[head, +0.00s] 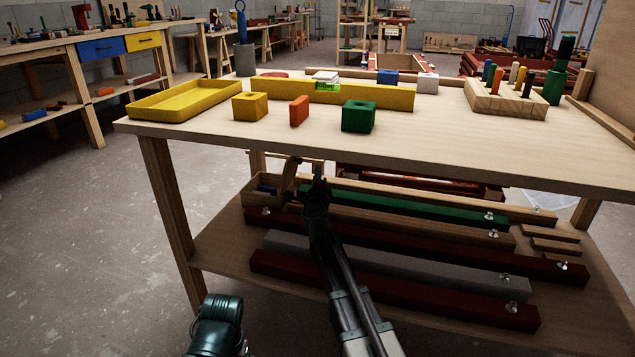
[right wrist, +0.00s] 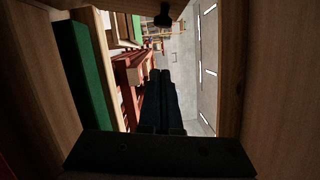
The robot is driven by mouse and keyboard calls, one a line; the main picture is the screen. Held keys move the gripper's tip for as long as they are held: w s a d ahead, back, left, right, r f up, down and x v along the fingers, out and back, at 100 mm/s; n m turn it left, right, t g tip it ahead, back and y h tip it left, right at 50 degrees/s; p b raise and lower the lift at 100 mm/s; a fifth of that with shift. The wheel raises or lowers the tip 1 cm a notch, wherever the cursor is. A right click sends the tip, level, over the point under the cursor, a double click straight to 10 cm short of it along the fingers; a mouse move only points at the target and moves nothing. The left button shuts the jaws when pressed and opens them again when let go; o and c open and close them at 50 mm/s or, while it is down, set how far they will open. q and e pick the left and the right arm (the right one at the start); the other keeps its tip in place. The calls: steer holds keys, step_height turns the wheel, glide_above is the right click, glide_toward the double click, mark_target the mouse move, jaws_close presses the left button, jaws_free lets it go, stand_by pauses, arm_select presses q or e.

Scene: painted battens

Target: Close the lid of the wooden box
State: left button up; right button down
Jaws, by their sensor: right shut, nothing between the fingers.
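The wooden box (head: 258,197) sits on the lower shelf at its left end, under the tabletop. A blue item shows inside it. Its lid (head: 289,178) stands raised and tilted at the box's right side, seen nearly edge-on. My right gripper (head: 318,172) is beside the lid, just to its right, shut and empty. I cannot tell whether it touches the lid. The shut fingers (right wrist: 163,100) also show in the right wrist view, between wooden surfaces. A wooden piece with a dark knob shows at the top there. My left gripper is out of view.
The tabletop edge (head: 400,170) hangs above my right gripper. A green batten (head: 420,207) and several red, grey and wooden battens lie right of the box. Yellow, orange and green blocks, a yellow tray (head: 185,100) and a peg board (head: 505,98) stand on the tabletop.

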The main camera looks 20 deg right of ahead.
steer(key=shift+w+a+r+p, duration=0.25)
steer(key=shift+w+a, duration=0.45)
steer(key=shift+w, duration=0.25)
steer(key=shift+w+a+r+p, duration=0.15)
steer(key=shift+w+a+r, duration=0.05)
steer(key=shift+w+a, duration=0.6)
steer(key=shift+w+r, duration=0.1)
steer(key=shift+w, duration=0.05)
steer(key=shift+w+a+r+n+p, duration=0.2)
steer(key=shift+n+p, duration=0.1)
steer(key=shift+p, duration=0.2)
